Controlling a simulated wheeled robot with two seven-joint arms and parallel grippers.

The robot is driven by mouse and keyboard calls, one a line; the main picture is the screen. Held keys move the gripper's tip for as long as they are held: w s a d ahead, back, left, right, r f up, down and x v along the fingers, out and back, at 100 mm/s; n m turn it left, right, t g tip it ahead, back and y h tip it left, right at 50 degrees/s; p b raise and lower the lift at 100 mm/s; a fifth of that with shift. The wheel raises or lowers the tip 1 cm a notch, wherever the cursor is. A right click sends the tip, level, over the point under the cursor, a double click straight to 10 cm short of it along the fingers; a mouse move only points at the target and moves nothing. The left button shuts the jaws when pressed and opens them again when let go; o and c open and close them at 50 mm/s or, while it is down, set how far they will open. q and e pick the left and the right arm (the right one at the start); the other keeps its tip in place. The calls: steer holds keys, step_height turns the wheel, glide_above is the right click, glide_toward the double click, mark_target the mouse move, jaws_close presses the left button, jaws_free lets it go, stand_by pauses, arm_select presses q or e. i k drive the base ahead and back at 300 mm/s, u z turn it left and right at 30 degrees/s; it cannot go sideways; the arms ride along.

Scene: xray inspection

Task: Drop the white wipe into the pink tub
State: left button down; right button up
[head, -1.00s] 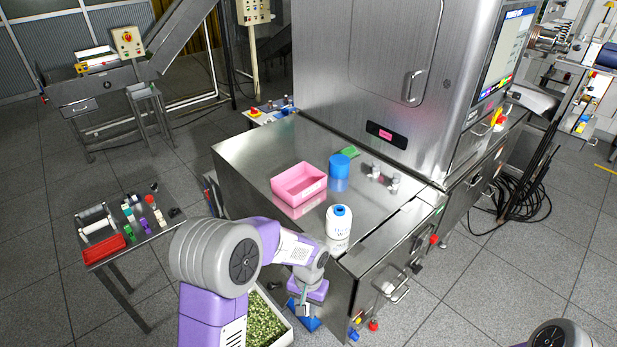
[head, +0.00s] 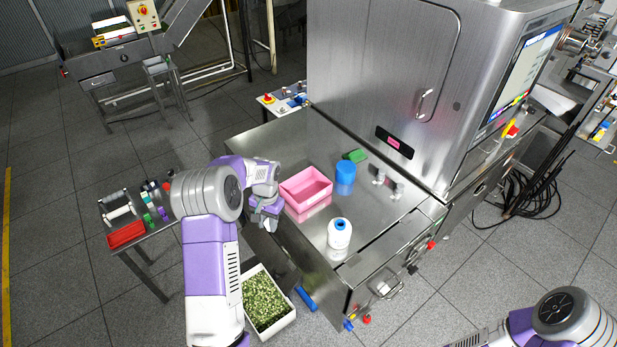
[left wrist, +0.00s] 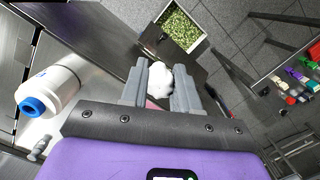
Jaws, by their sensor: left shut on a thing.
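The pink tub (head: 315,197) stands open on the steel table, left of the white bottle. My left gripper (head: 266,222) is just left of the tub, over the table's left edge. In the left wrist view its two grey fingers (left wrist: 159,88) are shut on the white wipe (left wrist: 157,77), which looks crumpled and bulges past the fingertips. A small pink patch (left wrist: 153,104) shows between the fingers, probably part of the tub.
The white bottle with a blue cap (head: 339,235) stands right of the tub; it also shows in the left wrist view (left wrist: 60,88). A blue cylinder (head: 345,172) and a green item (head: 355,156) are behind. A crate of green leaves (head: 291,318) stands below.

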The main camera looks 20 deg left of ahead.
mark_target(302, 192)
steer(key=i, duration=0.85)
